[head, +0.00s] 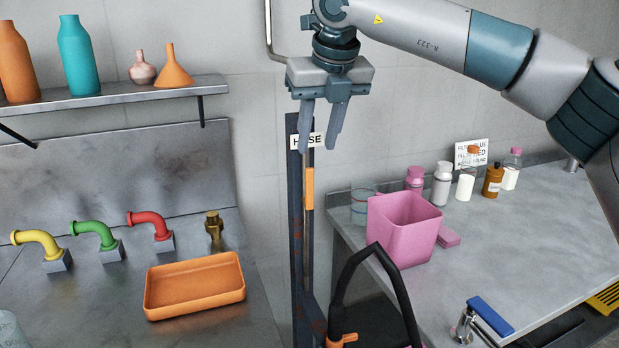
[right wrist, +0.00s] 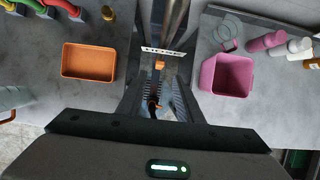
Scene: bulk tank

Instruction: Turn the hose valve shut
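A white sign reading HOSE (head: 306,141) is fixed to a dark upright post (head: 297,230). Below it an orange upright bar (head: 309,188), which looks like the hose valve's lever, lies along a thin vertical pipe. An orange part also shows just below the sign in the right wrist view (right wrist: 160,65). My right gripper (head: 319,146) points down in front of the sign, open and empty, its fingers apart and partly covering the lettering. I cannot tell its distance from the lever. My left gripper is not in view.
A black hose (head: 375,260) arches in front of the post. A pink bin (head: 404,230) and several bottles stand on the right counter, with a blue-handled fitting (head: 490,315) at its front. An orange tray (head: 194,286) and coloured pipe elbows are at left.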

